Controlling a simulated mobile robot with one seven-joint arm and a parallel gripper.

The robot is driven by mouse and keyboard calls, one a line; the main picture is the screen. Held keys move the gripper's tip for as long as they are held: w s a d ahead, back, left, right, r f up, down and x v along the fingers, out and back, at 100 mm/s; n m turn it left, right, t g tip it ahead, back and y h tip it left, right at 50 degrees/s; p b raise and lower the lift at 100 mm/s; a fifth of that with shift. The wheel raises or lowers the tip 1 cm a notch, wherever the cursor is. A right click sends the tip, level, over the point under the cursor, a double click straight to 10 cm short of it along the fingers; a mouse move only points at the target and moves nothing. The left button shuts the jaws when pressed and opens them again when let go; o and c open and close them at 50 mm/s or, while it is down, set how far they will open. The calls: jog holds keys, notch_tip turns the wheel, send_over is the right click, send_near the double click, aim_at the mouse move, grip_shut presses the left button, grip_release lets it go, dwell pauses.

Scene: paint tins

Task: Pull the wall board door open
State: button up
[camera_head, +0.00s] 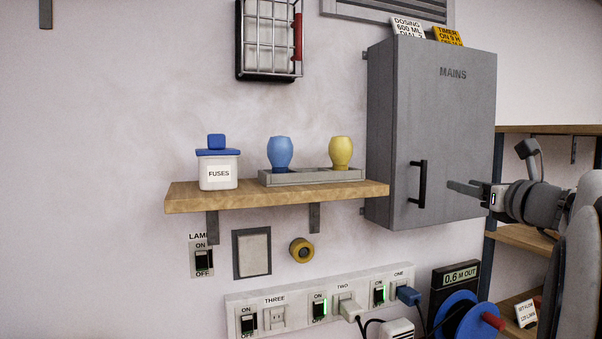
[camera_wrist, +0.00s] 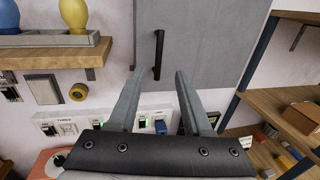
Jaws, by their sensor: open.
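The wall board is a grey metal box on the wall; its door (camera_head: 455,110), marked MAINS, is shut. A black vertical bar handle (camera_head: 422,184) sits low on the left part of the door. In the wrist view the handle (camera_wrist: 158,55) shows ahead of and between the fingers, and the door (camera_wrist: 205,45) fills the upper middle. My gripper (camera_head: 449,188) is open and empty, just right of the handle in the head view. Its fingers (camera_wrist: 157,82) point toward the door and appear apart from the handle.
A wooden shelf (camera_head: 290,194) left of the board bears a FUSES jar (camera_head: 219,172) and a grey tray (camera_head: 310,177) with blue and yellow knobs. Below are a socket strip (camera_head: 300,307) and a blue reel (camera_head: 460,318). A shelving rack (camera_head: 525,239) stands at right.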

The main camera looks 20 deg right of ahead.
aim_at(425, 175)
jog(key=w+p, duration=0.1)
jog(key=w, duration=0.4)
jog(key=w+d+p, duration=0.1)
jog(key=w, duration=0.5)
jog(key=w+d+p, duration=0.1)
jog(key=w, duration=0.4)
jog(key=shift+w+d, duration=0.2)
jog(key=shift+w, duration=0.2)
jog(key=shift+c, duration=0.2)
grip_shut()
dwell(0.4)
